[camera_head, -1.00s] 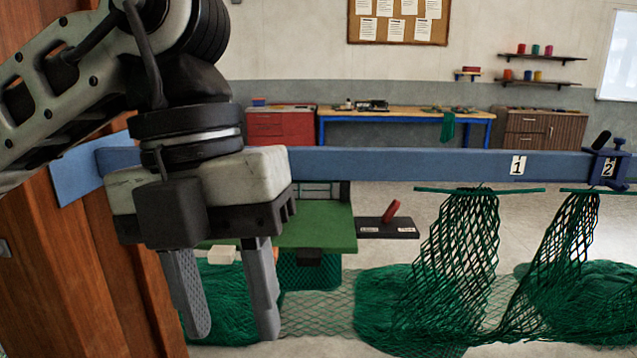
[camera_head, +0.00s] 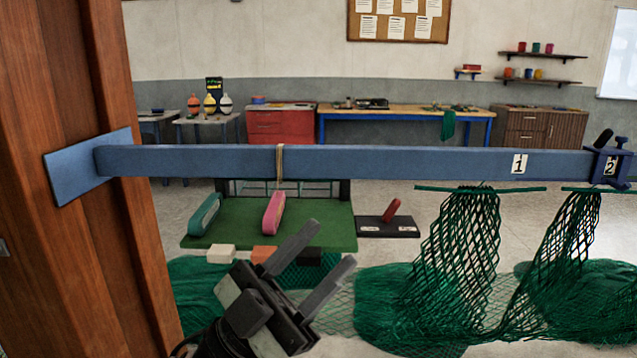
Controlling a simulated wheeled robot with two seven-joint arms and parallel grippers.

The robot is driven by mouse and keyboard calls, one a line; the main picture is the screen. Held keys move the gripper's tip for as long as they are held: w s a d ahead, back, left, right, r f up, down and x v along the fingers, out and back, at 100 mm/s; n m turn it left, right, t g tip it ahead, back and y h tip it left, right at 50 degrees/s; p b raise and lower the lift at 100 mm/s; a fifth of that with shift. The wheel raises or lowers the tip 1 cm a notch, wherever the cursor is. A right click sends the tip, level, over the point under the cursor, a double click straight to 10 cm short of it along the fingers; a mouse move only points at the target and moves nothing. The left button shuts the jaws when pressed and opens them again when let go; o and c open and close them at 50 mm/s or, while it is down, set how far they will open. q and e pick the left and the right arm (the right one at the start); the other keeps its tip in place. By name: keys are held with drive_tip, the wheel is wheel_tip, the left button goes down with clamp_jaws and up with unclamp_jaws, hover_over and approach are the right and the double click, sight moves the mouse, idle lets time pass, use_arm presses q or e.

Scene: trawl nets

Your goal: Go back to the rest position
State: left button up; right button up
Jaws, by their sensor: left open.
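My left gripper (camera_head: 318,264) is low in the head view, in front of the nets and below the blue beam (camera_head: 350,162). Its two grey fingers are spread apart and point up and to the right, with nothing between them. My right gripper is not in the picture. The blue beam runs across from a plate on the wooden post (camera_head: 75,180) at the left. A pink netting needle (camera_head: 273,212) hangs from a cord loop (camera_head: 280,165) on the beam. Labels 1 (camera_head: 519,164) and 2 (camera_head: 610,167) are on its right part.
Green nets (camera_head: 460,250) hang at the right and pile on the floor. A green mat (camera_head: 325,220) carries a green needle (camera_head: 205,214). White, orange and black blocks lie at its front edge. A dark board (camera_head: 388,229) with a red handle is beside it.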

use_arm(q)
drive_tip(key=w+a+f+n+t+y, duration=0.1)
drive_tip(key=a+f+n+t+y, duration=0.35)
drive_tip(key=f+n+y, duration=0.65)
drive_tip(key=w+a+f+n+t+y, duration=0.1)
drive_tip(key=a+f+n+t+y, duration=0.45)
drive_tip(key=f, duration=0.85)
drive_tip(key=s+a+f+g+y, duration=0.2)
drive_tip(key=s+f+g, duration=0.3)
drive_tip(key=f, duration=0.3)
drive_tip(key=s+a+f+g+y, duration=0.2)
drive_tip(key=s+f+g+y, duration=0.1)
drive_tip(key=s+f, duration=0.5)
drive_tip(key=shift+a+f+g, duration=0.4)
drive_tip(key=shift+f+g, duration=0.1)
drive_tip(key=shift+g, duration=0.4)
drive_tip(key=shift+n, duration=0.25)
drive_tip(key=shift+c, duration=0.3)
